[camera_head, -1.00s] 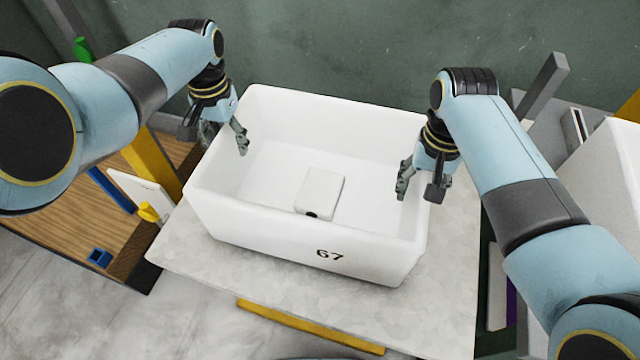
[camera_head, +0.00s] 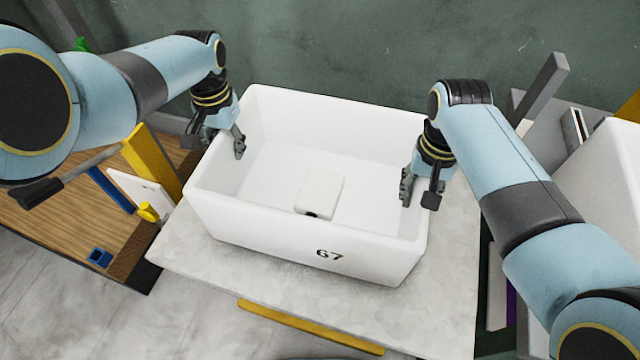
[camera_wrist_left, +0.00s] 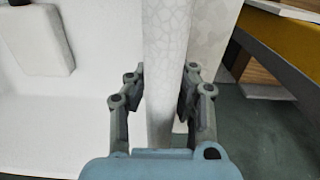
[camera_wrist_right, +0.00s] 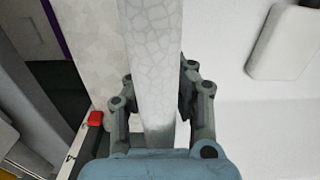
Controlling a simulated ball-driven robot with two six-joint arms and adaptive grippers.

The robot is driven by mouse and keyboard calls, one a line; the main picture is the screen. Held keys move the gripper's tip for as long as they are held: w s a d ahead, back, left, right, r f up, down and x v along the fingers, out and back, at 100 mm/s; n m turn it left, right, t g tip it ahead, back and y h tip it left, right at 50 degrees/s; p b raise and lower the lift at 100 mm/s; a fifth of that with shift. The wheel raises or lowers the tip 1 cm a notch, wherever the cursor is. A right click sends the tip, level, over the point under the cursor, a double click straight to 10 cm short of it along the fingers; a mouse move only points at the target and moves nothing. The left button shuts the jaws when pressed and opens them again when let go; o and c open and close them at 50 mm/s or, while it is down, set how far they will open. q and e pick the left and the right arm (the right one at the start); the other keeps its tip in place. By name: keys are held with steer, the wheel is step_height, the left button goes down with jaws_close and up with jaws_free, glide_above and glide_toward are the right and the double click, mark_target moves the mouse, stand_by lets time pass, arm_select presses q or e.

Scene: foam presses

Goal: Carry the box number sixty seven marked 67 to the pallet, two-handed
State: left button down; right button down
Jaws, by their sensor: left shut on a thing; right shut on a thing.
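The white open box marked 67 (camera_head: 312,248) sits on a pale, stone-patterned table top (camera_head: 190,255), with its number facing me. Inside it, a small white block with a dark spot (camera_head: 321,192) rests on the floor. My left gripper (camera_head: 238,148) is shut on the box's left wall, one finger inside and one outside; the wall also shows between the fingers in the left wrist view (camera_wrist_left: 160,75). My right gripper (camera_head: 407,188) is shut on the right wall, which also shows in the right wrist view (camera_wrist_right: 150,75). The outer fingers are hidden in the head view. I see no pallet that I can identify.
A wooden-topped table (camera_head: 50,215) with a yellow post (camera_head: 152,160) and a blue piece (camera_head: 99,257) stands at the left. Another white box (camera_head: 608,190) is at the right edge. A green wall (camera_head: 350,50) closes the back. A yellow bar (camera_head: 310,327) runs along the front.

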arm_select(q)
steer(key=shift+r, duration=0.1)
arm_select(e)
steer(key=shift+r, duration=0.15)
